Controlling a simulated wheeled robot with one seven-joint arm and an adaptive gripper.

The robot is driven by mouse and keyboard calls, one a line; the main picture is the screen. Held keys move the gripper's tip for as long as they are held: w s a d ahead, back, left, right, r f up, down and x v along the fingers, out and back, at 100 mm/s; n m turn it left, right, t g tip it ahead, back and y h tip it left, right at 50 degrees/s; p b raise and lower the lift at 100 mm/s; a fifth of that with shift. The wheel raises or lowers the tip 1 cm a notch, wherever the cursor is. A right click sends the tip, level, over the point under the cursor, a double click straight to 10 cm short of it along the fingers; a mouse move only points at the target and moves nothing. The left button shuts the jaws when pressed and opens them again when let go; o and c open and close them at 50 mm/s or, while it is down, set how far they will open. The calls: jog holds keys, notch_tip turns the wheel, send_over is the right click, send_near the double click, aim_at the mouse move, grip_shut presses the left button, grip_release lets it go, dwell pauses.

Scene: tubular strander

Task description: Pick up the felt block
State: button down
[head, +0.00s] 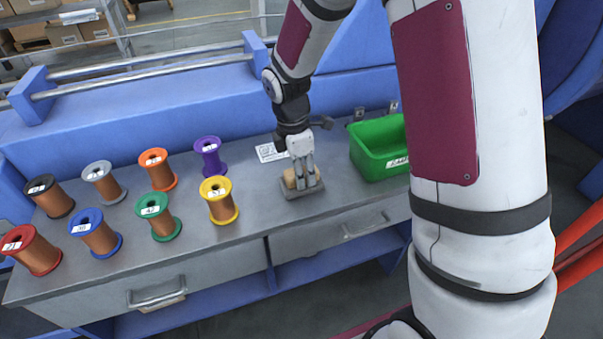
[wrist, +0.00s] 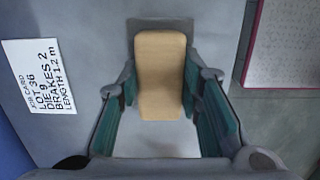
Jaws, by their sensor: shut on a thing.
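The felt block (head: 289,179) is a tan, rounded block. It sits at a small grey tray (head: 304,193) on the metal bench top. My gripper (head: 303,178) points down over the tray with its fingers around the block. In the wrist view, the block (wrist: 160,75) stands between the two teal-padded fingers, which are shut on it. I cannot tell whether the block's underside touches the tray.
A green bin (head: 378,150) stands close to the right of my gripper. A job card (head: 270,152) lies behind it. Several wire spools, the nearest a yellow one (head: 219,200), stand to the left. Drawers (head: 335,228) lie below the bench's front edge.

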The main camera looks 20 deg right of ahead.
aim_at(304, 173)
jog(key=shift+r, duration=0.45)
jog(key=r, duration=0.1)
jog(key=r+p, duration=0.1)
jog(key=shift+s+r, duration=0.35)
jog(key=shift+s, duration=0.05)
jog(key=s+r+p, duration=0.1)
jog(key=s+p, duration=0.1)
jog(key=s, duration=1.3)
jog(key=shift+s+r, duration=0.1)
